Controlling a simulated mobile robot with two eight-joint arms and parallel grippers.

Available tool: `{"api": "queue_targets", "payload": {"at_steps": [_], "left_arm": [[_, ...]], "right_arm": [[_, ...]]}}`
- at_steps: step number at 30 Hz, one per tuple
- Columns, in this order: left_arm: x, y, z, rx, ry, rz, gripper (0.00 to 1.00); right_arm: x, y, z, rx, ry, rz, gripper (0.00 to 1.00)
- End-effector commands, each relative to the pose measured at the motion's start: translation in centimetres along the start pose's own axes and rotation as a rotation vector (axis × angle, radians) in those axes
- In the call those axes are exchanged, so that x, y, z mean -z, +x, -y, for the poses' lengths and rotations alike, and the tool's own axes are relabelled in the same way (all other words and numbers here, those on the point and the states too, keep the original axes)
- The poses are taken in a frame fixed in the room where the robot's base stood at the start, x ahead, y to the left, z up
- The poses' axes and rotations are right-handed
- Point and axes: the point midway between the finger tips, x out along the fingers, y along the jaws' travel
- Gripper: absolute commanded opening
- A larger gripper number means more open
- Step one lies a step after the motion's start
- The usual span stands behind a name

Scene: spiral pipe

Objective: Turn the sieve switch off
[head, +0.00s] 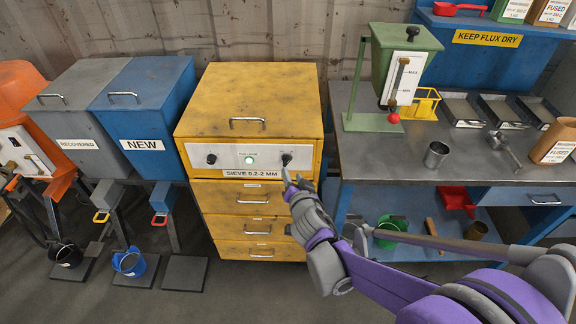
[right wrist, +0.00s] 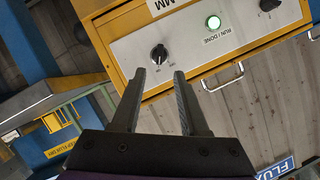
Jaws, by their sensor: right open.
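The yellow sieve cabinet (head: 250,100) stands against the back wall. Its pale front panel (head: 230,150) carries a black knob at the left (head: 211,159), a lit green lamp (head: 248,159) in the middle and a black knob at the right (head: 286,158). My right gripper (head: 288,174) is in front of the right knob. In the right wrist view, the open jaws (right wrist: 159,76) point at this knob (right wrist: 159,54), which shows just beyond and between the fingertips, apparently untouched. The lamp (right wrist: 213,22) is lit green, labelled RUN / DONE. My left gripper is out of view.
Drawers with handles (head: 260,198) lie below the panel. A blue NEW bin (head: 150,95) and a grey RECOVERED bin (head: 80,105) stand left. A workbench (head: 460,165) with a green hopper (head: 400,55) stands right, close to my right arm.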

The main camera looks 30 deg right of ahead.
Motion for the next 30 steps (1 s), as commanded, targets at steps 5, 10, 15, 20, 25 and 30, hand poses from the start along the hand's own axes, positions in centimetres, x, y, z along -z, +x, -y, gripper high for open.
{"api": "queue_targets", "payload": {"at_steps": [5,10,15,20,25,30], "left_arm": [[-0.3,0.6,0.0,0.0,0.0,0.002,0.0],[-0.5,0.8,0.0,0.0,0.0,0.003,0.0],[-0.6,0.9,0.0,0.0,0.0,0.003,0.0],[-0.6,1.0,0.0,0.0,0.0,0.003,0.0],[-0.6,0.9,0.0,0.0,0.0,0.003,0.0],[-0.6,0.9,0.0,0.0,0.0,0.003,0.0]], "right_arm": [[-0.1,3.6,-0.1,-0.002,0.0,0.0,0.44],[-0.1,6.4,-0.1,-0.002,0.0,0.0,0.44],[0.0,8.0,-0.1,-0.002,0.0,0.001,0.44],[0.0,8.3,-0.1,-0.002,-0.001,0.001,0.44],[0.0,8.3,-0.1,-0.002,-0.001,0.001,0.44],[0.0,8.3,-0.1,-0.002,-0.001,0.001,0.15]]}}
